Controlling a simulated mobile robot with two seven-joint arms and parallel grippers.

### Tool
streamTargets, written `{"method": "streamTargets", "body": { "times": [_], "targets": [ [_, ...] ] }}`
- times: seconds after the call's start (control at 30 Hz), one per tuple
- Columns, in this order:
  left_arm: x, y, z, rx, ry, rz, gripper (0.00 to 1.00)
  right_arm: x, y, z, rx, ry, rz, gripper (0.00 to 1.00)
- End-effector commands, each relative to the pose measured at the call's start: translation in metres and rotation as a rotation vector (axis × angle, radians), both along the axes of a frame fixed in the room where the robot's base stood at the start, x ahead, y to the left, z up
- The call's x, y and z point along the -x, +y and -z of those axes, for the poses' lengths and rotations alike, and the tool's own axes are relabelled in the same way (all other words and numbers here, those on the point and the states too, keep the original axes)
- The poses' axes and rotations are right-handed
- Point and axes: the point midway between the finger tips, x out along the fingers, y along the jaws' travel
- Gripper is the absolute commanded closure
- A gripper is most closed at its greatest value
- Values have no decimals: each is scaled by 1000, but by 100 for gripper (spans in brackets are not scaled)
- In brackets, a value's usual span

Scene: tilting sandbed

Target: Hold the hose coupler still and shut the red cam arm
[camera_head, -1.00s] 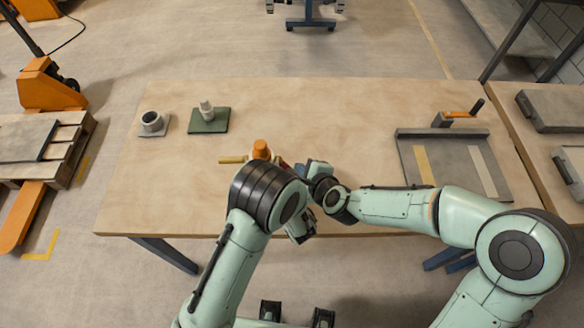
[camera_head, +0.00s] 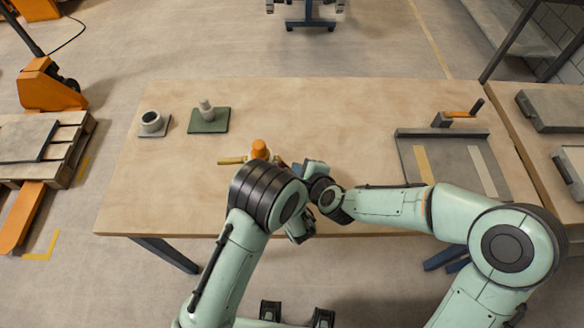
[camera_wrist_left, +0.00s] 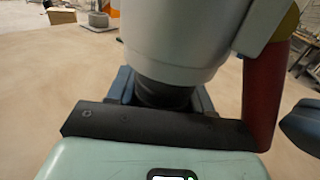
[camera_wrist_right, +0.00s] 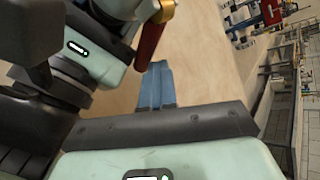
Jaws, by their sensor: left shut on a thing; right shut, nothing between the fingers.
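The hose coupler (camera_head: 259,149) stands near the table's front edge, with an orange top and a brass arm out to the left. In the left wrist view its grey body (camera_wrist_left: 180,35) fills the top centre. My left gripper (camera_wrist_left: 165,92) is shut on the coupler's dark lower part; in the head view my left arm hides this grip. The red cam arm (camera_wrist_left: 266,95) hangs down from a brass pivot beside the body; it also shows in the right wrist view (camera_wrist_right: 150,45). My right gripper (camera_wrist_right: 156,75) is shut and empty, just outside the red arm, with a small gap visible.
A grey ring on a plate (camera_head: 152,123) and a fitting on a green plate (camera_head: 208,122) stand at the back left. The table's middle back is clear.

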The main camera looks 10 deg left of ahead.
Motion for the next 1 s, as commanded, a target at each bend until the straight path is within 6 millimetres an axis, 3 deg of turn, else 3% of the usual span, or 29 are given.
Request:
{"method": "streamTargets", "body": {
  "times": [0.03, 0.3, 1.0],
  "targets": [
    [-1, -9, -1, 5, -4, 21, 97, 7, 8, 5, -2, 16, -26, 100],
    [-1, -9, -1, 5, -4, 22, 97, 9, 13, 6, -1, 16, -32, 100],
    [-2, -9, -1, 8, -6, 22, 97, 10, 15, 7, 0, 15, -34, 100]
  ]
}}
